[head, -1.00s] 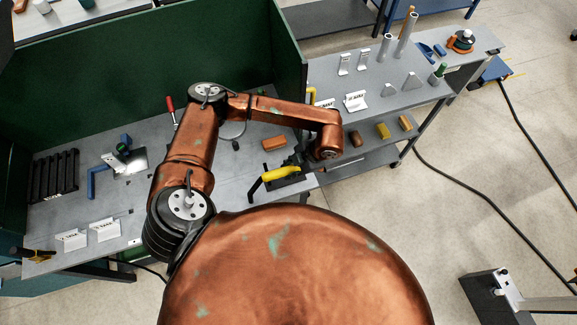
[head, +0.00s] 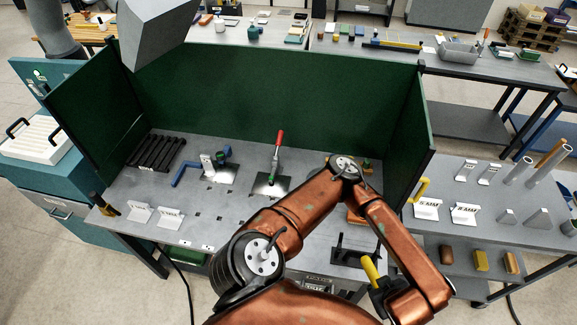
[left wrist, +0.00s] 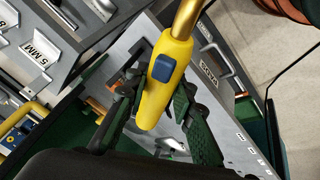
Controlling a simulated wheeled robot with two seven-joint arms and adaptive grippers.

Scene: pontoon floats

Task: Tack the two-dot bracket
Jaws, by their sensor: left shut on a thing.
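My left gripper (left wrist: 160,108) is shut on a yellow torch handle (left wrist: 165,75) with a blue button and brass neck. In the head view the yellow torch (head: 370,268) shows beside a black stand (head: 350,256) at the bench's front right; I cannot tell whether they touch. A small pale upright piece (head: 207,164) stands by a blue clamp (head: 224,153) on a bright plate (head: 222,174). A red-handled clamp (head: 278,146) stands on another plate (head: 270,187). The dots are too small to read, so I cannot tell which piece is the two-dot bracket. My right gripper is out of view.
Green screens (head: 280,100) close the bench's back and sides. Black bars (head: 155,153) lie at left. White labelled holders (head: 170,218) stand at the front left. The right shelf (head: 450,190) carries brackets, tubes and a 5 MM card (head: 427,208). A grey box-like part (head: 150,25) hangs at upper left.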

